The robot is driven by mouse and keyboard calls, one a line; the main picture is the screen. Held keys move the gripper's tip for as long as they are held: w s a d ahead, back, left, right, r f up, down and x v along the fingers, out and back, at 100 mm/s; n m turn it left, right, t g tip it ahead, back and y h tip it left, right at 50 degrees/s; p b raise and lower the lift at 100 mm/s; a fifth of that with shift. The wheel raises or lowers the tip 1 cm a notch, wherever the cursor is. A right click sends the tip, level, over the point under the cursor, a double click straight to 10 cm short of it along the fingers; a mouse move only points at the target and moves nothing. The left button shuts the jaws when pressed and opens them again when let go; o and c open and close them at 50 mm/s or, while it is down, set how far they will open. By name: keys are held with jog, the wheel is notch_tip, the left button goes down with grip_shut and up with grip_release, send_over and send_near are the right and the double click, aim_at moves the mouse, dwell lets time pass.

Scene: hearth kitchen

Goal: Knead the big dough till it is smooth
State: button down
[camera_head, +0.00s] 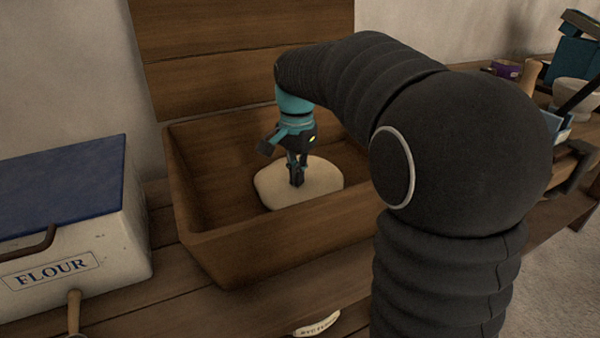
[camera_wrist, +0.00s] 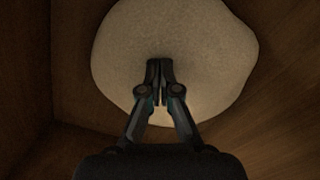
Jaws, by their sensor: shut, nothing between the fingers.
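The big dough (camera_head: 322,177) is a pale, rounded lump lying on the floor of a wooden trough (camera_head: 235,244). In the wrist view the dough (camera_wrist: 205,45) fills the upper middle, with an uneven outline and a bulge at its right side. My gripper (camera_head: 297,183) points down into the trough at the dough, fingers together. In the wrist view my gripper (camera_wrist: 159,68) is shut with nothing held, its tips in front of the dough's middle. I cannot tell whether the tips press into the dough. The fingers hide part of its surface.
The trough's walls surround the dough, and its wooden lid (camera_head: 240,50) stands raised behind. A white flour bin (camera_head: 120,225) with a blue lid stands at the left. A pale bowl (camera_head: 575,92) and a purple box (camera_head: 506,69) are at the far right. My arm hides much of the right side.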

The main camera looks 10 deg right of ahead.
aim_at(311, 165)
jog(key=shift+r+p, duration=1.4)
jog(key=shift+r, duration=0.55)
jog(key=shift+w+d, duration=1.9)
jog(key=shift+d, duration=0.15)
jog(key=shift+f, duration=0.25)
jog(key=shift+f+b, duration=0.95)
jog(key=shift+f, duration=0.3)
jog(key=shift+s+r, duration=0.1)
jog(key=shift+f+p, duration=0.35)
jog(key=shift+f, duration=0.2)
